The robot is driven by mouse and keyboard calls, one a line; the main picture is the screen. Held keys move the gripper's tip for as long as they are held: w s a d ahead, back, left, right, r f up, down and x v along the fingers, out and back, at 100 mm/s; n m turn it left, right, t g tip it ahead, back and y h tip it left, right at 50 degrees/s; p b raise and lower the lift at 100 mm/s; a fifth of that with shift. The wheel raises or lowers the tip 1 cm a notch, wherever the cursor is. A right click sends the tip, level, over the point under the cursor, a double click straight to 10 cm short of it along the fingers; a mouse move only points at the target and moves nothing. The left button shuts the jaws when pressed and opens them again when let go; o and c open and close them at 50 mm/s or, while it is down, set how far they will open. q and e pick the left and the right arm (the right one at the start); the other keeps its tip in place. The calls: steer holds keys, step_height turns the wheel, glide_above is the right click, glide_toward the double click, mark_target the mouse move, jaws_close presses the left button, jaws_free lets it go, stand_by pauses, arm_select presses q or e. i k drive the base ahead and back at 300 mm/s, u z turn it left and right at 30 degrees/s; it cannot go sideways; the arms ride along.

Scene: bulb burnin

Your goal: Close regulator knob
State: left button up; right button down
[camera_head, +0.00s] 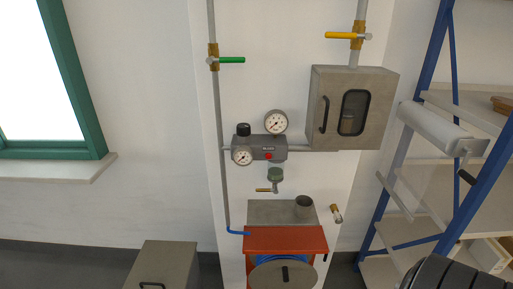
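The regulator is a dark grey block (271,154) with a small red part, mounted on the white wall panel. A black knob (243,129) stands on top of its left end. One round gauge (276,121) sits above the block and another gauge (242,155) at its lower left. A dark green fitting (275,174) hangs below the block. How far the knob is turned cannot be told. Neither of my grippers is in view.
A grey cabinet (376,92) with a dark window hangs right of the regulator. Pipes carry a green-handled valve (232,60) and a yellow-handled valve (340,36). A blue-framed shelf (457,197) is at right, a grey box (161,266) at lower left.

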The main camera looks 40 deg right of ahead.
mark_target(243, 129)
steer(key=k, duration=1.35)
steer(key=z, duration=0.55)
steer(key=i, duration=0.7)
steer(key=z, duration=0.55)
steer(key=i, duration=0.55)
